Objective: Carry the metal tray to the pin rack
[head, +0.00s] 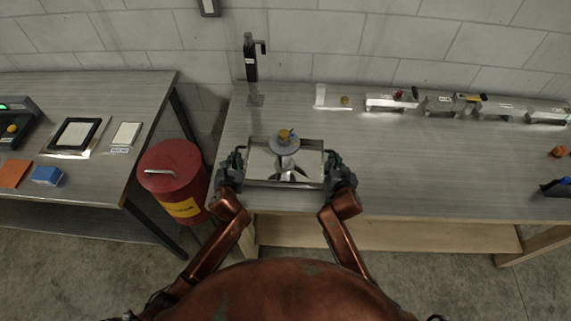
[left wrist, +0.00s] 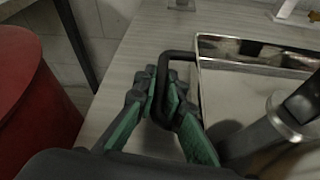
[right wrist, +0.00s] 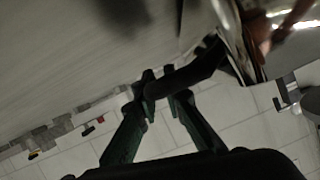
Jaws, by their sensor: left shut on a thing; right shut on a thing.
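The metal tray (head: 312,163) is shiny and rectangular with a dark handle at each end, and sits at the front left of the right-hand table in the head view. A round grey piece with a yellowish knob (head: 284,140) stands on it. My left gripper (head: 233,165) is shut on the tray's left handle, which shows clearly in the left wrist view (left wrist: 165,85). My right gripper (head: 338,168) is shut on the right handle; the right wrist view shows its fingers around the dark bar (right wrist: 180,82). I cannot tell whether the tray touches the table. No pin rack is clearly identifiable.
A black upright stand (head: 251,70) is behind the tray. Several metal blocks (head: 392,103) line the table's back right. A red bin (head: 172,180) stands between this table and the left table (head: 110,90). The table's middle, right of the tray, is clear.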

